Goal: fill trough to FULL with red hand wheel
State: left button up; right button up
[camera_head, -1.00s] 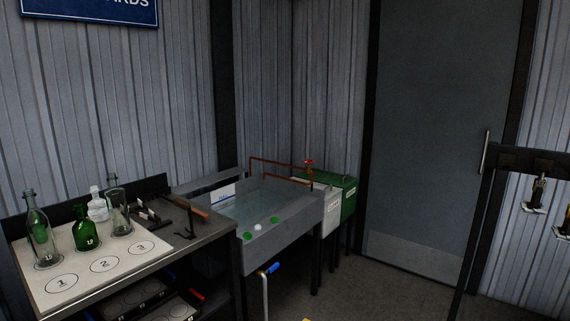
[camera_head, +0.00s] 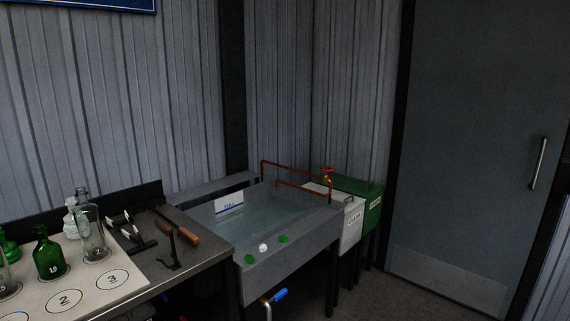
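A grey trough (camera_head: 290,262) stands in the corner, past the workbench, with clear water (camera_head: 262,212) in it. A white plate marked FULL (camera_head: 229,202) stands at its back left; I cannot tell exactly where the water meets it. A small red hand wheel (camera_head: 327,169) sits on the copper pipe (camera_head: 284,167) at the trough's far right corner. Neither of my grippers shows in the view.
A workbench (camera_head: 205,236) with glass bottles (camera_head: 48,255) on a numbered mat is at the left. A blue-handled tap (camera_head: 280,294) is below the trough's front. White (camera_head: 349,224) and green (camera_head: 372,214) bins stand at its right. Floor is clear before the door (camera_head: 470,150).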

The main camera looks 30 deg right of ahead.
aim_at(325, 169)
jog(key=i+l, duration=0.15)
jog(key=l, duration=0.2)
jog(key=i+l+u, duration=0.15)
jog(key=l, duration=0.25)
jog(key=i+l, duration=0.15)
jog(key=l, duration=0.2)
jog(key=i+l+u, duration=0.1)
jog(key=l, duration=0.3)
jog(key=i+l+u, duration=0.1)
jog(key=l, duration=0.3)
jog(key=i+l, duration=0.2)
jog(key=l, duration=0.2)
